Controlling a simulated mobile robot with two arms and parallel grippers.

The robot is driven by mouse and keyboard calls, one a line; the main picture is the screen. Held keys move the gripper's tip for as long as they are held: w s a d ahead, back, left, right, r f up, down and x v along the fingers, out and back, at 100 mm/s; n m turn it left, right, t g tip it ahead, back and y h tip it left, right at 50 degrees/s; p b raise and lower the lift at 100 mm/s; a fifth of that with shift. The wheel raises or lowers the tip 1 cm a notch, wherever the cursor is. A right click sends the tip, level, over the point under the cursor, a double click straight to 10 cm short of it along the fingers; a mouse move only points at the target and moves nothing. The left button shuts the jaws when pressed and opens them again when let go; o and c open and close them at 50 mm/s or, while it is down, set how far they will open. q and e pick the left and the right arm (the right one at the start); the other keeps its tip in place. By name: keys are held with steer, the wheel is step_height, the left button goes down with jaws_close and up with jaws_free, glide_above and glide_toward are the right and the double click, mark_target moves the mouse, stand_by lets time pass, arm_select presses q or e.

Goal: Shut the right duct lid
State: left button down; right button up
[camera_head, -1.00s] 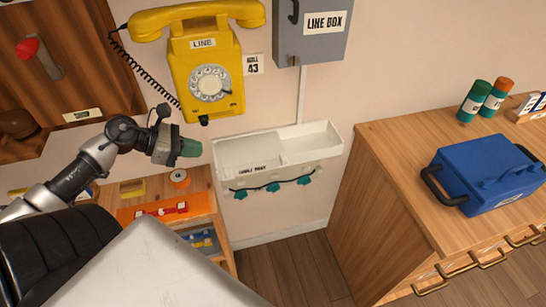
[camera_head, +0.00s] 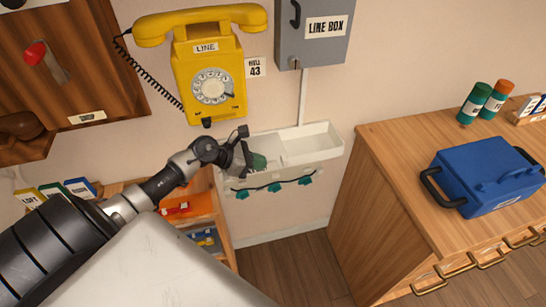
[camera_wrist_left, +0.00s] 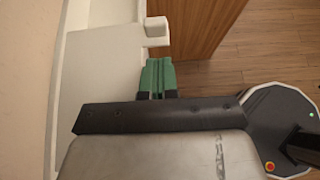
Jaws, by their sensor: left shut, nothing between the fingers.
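The white duct (camera_head: 314,146) is fixed low on the wall below the phone. It is a trough with a divider; its right compartment looks open at the top. I cannot clearly tell the right lid from the duct body. My left gripper (camera_head: 259,162) has green fingers, shut and empty, in front of the duct's left part, hiding some of its label and front. In the left wrist view the shut fingers (camera_wrist_left: 157,78) are just beside white duct parts, including a panel (camera_wrist_left: 100,75) and a small projecting tab (camera_wrist_left: 156,28). I cannot tell whether they touch. My right gripper is not in view.
A dark cable with teal clips (camera_head: 274,187) runs along the duct's front. The yellow phone (camera_head: 210,75) and grey line box (camera_head: 312,35) hang above. A wooden cabinet (camera_head: 385,185) with a blue case (camera_head: 488,172) stands right. Shelves (camera_head: 218,225) stand below left.

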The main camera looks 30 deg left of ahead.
mark_target(282, 161)
arm_select(q)
steer(key=shift+w+d+r+p, duration=0.1)
steer(key=shift+w+d+p, duration=0.4)
steer(key=shift+w+d, duration=0.9)
steer(key=shift+w, duration=0.2)
steer(key=w+d+b, duration=0.5)
steer(key=w+d, duration=0.7)
steer(key=w, duration=0.2)
steer(key=shift+w, duration=0.1)
steer(key=shift+r, duration=0.1)
steer(key=v, duration=1)
steer(key=shift+s+a, duration=0.3)
steer(key=shift+s, duration=0.05)
